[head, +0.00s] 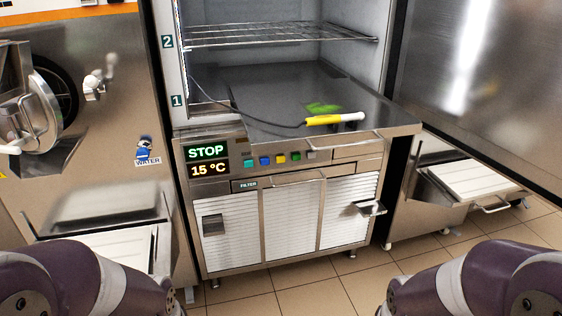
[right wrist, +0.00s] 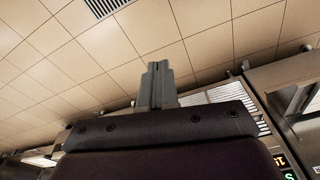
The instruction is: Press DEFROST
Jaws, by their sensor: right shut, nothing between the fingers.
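The freezer's control panel (head: 340,142) is at the centre of the head view. Its display (head: 206,161) reads STOP and 15 °C. A row of small buttons sits right of the display: teal (head: 248,164), blue (head: 265,161), yellow (head: 281,158), green (head: 296,156) and grey (head: 311,154). Their labels are too small to read, so I cannot tell which is DEFROST. My right gripper (right wrist: 158,68) is shut and empty in the right wrist view, over floor tiles, apart from the panel. Only purple arm links show in the head view; my left gripper is out of view.
The cabinet above is open, with a wire shelf (head: 280,35) and a yellow-and-white probe (head: 335,119) on a cable. Its door (head: 490,80) stands open at right. A handle (head: 370,208) juts out below. Another machine (head: 105,150) stands at left. Tiled floor (head: 300,290) is clear in front.

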